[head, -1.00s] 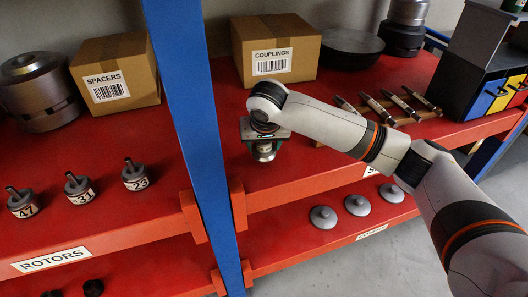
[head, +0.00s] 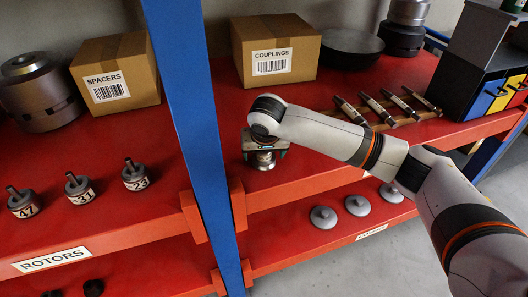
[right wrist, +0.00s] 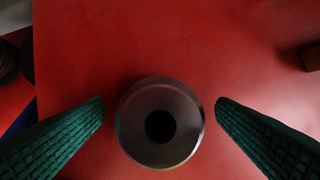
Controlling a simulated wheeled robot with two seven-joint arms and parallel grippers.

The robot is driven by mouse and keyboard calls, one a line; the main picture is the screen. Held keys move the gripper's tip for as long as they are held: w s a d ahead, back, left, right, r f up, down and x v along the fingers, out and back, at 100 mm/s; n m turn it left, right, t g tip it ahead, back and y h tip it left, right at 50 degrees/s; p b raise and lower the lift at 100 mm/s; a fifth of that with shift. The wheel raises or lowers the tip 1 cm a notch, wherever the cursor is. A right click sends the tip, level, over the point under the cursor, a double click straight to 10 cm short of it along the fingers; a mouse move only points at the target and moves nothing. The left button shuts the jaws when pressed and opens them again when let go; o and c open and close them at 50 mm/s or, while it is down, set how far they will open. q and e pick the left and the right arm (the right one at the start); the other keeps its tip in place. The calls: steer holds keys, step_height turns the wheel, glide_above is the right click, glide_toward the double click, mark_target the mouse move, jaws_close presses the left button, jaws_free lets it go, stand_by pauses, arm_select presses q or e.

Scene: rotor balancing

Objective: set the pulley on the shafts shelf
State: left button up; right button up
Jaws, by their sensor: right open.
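The pulley (head: 265,162), a grey metal round piece, is on the red shafts shelf (head: 300,172), near its front edge beside the blue post. In the right wrist view the pulley (right wrist: 160,148) shows from above as a round disc with a dark central hole, apparently upright on the red surface. My right gripper (head: 265,152) is directly above and around it. Its green ribbed fingers (right wrist: 160,103) are open, one on each side, with a gap to the pulley on both sides. My left gripper is not in view.
Several shafts (head: 382,108) lie on a rack to the right. The couplings box (head: 275,50) stands behind, and the blue post (head: 195,120) rises close on the left. Round grey discs (head: 357,205) lie on the lower shelf. Rotors (head: 78,188) stand left of the post.

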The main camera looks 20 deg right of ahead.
steer(key=v, duration=1.2)
steer(key=shift+r, duration=0.15)
